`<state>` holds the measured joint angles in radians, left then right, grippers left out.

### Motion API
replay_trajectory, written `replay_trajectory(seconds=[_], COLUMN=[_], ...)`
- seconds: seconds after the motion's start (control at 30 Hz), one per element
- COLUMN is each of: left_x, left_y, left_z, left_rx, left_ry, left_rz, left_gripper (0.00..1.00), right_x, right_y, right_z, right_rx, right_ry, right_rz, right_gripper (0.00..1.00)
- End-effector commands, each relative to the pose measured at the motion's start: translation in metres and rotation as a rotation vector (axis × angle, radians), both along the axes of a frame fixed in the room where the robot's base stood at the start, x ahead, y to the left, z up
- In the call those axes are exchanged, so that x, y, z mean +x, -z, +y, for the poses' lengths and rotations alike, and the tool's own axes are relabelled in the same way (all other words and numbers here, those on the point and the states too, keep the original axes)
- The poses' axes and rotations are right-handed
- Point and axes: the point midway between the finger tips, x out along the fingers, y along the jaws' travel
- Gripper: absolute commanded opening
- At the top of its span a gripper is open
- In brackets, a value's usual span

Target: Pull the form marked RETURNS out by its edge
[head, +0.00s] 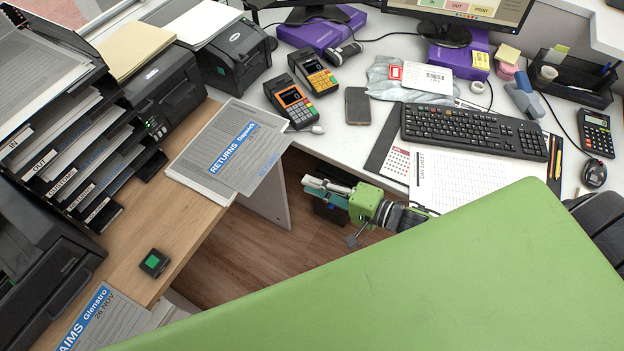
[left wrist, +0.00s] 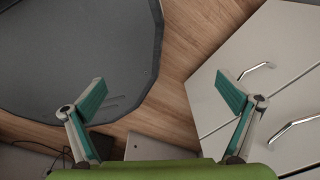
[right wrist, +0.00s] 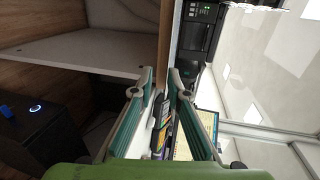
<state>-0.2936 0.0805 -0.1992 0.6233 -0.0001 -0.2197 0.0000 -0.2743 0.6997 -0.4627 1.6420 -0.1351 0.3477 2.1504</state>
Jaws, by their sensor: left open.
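The form marked RETURNS (head: 222,143) is a grey printed sheet with a blue label. In the head view it lies on a white stack (head: 197,186) at the wooden counter's right edge, with its right part sticking out past the counter. My right gripper (head: 308,188) is to the right of the form, apart from it, over the gap between counter and desk. In the right wrist view its fingertips (right wrist: 160,72) stand a narrow gap apart, with nothing clearly held. My left gripper (left wrist: 160,80) is open and empty above the floor, outside the head view.
Another form (head: 100,318), with a label ending in AIMS, lies at the lower left. A small black block with a green top (head: 153,263) sits on the counter. Labelled paper trays (head: 100,150) stand left. Card terminals (head: 293,103) and a keyboard (head: 470,130) occupy the desk.

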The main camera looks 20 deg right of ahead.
Motion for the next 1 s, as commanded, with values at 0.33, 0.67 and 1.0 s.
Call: replay_trajectory(seconds=[0.33,0.67,1.0], left_x=[-0.017,-0.005,-0.004], left_y=[0.017,0.024,0.022], left_z=[0.001,0.000,0.000], left_rx=[0.002,0.001,-0.001], left_ry=[0.000,0.001,0.001], left_rz=[0.024,0.007,0.005], left_gripper=[1.00,1.00,1.00], right_x=[0.030,0.062,0.087], right_y=[0.001,-0.001,0.000], right_z=[0.022,0.046,0.066], right_rx=[-0.001,-0.002,-0.004], right_ry=[0.002,0.004,0.004], right_rz=[-0.006,-0.003,-0.002], right_gripper=[0.15,0.15,0.15])
